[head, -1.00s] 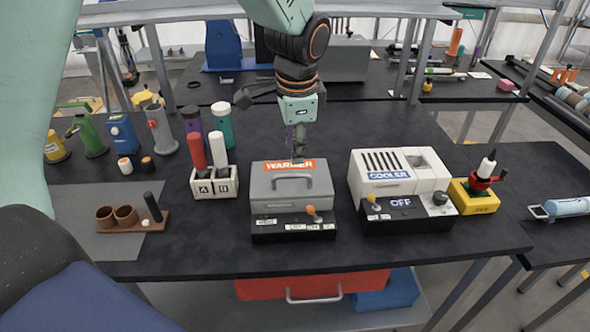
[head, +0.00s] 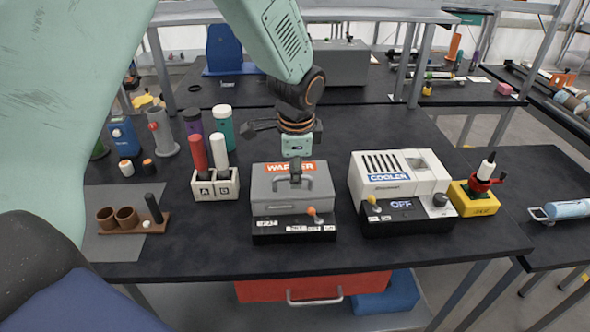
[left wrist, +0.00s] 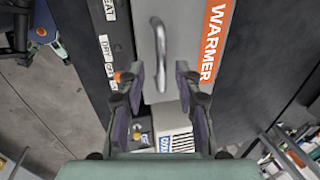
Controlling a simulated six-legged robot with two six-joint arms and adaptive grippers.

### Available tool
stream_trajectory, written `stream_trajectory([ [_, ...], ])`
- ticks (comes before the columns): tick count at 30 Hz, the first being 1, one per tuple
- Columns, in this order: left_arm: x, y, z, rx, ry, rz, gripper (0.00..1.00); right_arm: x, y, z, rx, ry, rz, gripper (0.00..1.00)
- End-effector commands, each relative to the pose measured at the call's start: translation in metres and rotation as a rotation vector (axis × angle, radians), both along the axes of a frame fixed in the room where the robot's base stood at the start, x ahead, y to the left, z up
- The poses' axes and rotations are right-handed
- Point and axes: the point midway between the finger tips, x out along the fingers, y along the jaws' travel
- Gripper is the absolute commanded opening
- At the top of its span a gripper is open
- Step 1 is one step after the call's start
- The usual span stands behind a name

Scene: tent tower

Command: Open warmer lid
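The warmer (head: 293,229) is a grey box with an orange WARMER label and a black control base, in the middle of the bench. My right gripper is not in view.
A white cooler (head: 419,172) reading OFF stands close on the right. A white A/B holder (head: 215,185) with red and white tubes stands on the left. A brown cup rack (head: 135,222) is farther left. The bench front edge is clear.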

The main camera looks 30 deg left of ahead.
Motion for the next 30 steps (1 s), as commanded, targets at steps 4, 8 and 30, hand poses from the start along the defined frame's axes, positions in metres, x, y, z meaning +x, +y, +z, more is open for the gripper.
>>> stream_trajectory([
  [4, 0.0002, 0.0001, 0.0001, 0.0, 0.0, 0.0, 0.34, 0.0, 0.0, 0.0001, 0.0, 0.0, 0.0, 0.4],
  [8, 0.0, 0.0, 0.0003, 0.0, 0.0, 0.0, 0.23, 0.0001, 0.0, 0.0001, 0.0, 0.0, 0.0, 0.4],
  [30, -0.0014, 0.0, -0.0012, 0.0, 0.004, 0.0, 0.0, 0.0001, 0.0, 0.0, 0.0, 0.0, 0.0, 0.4],
])
